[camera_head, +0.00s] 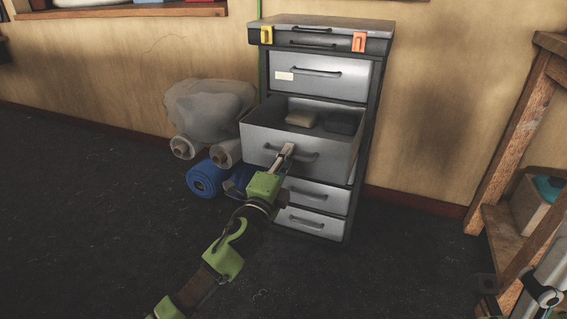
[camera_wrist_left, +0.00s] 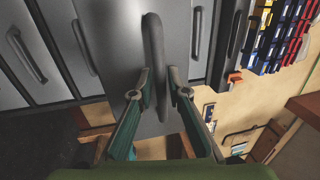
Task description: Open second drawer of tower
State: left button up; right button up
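The grey drawer tower (camera_head: 375,100) stands against the wall in the head view. Its second large drawer from the top (camera_head: 262,140) is pulled well out, and a pale block (camera_head: 300,118) and a dark item (camera_head: 343,123) lie inside. My left gripper (camera_head: 287,152) is at this drawer's front. The labelled drawer above (camera_head: 335,76) and the drawers below (camera_head: 318,196) are shut.
Several rolls, including a blue one (camera_head: 205,178), and a grey wrapped bundle (camera_head: 208,108) lie left of the tower. A wooden shelf unit (camera_head: 515,130) stands at the right. The dark floor (camera_head: 90,210) at the left is clear.

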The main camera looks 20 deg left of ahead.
pick_arm(q)
jog(key=s+f, duration=0.2)
jog(key=s, duration=0.9)
jog(key=shift+s+a, duration=0.2)
jog(key=shift+s, duration=0.15)
jog(key=shift+f, duration=0.1)
